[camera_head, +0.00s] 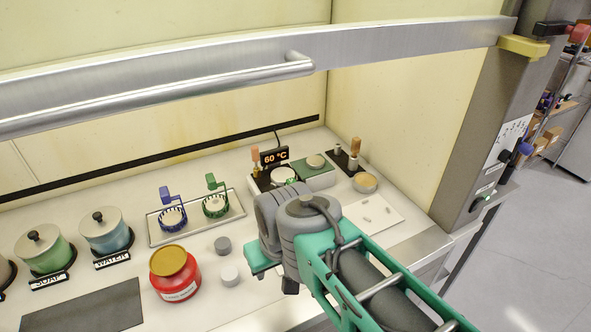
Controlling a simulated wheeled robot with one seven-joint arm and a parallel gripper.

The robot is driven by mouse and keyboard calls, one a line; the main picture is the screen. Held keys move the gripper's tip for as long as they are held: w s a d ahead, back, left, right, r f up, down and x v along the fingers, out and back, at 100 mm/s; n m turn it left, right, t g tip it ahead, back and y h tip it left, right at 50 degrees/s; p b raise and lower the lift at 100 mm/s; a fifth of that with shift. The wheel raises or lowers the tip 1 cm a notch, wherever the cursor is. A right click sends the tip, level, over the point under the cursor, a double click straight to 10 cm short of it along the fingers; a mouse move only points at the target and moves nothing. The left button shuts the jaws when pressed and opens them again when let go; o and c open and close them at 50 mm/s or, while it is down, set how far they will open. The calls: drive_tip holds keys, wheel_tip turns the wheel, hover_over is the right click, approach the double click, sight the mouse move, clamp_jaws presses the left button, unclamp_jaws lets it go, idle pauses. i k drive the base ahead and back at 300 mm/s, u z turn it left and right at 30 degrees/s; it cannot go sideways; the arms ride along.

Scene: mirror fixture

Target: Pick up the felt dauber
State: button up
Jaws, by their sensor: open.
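I cannot tell for sure which thing is the felt dauber. Two small wooden-handled tools stand at the back of the bench: one at the left (255,158) by the temperature display, one at the right (355,147) on a dark base. Either may be it; their lower ends are too small to make out. My gripper (272,268) hangs over the bench's front middle, apart from both tools. It is open; its fingers are mostly hidden behind my wrist, and I see nothing held.
A red jar (175,283), two grey cylinders (230,273), and a tray (240,212) with blue-handled and green-handled holders stand left of my arm. Lidded pots (106,232) are further left. A raised metal sash (400,45) crosses above. A white sheet (386,224) lies right.

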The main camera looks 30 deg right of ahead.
sight(356, 142)
drive_tip(key=k, duration=0.5)
drive_tip(key=u, duration=3.3)
drive_tip(key=k, duration=1.45)
drive_tip(key=z, duration=1.7)
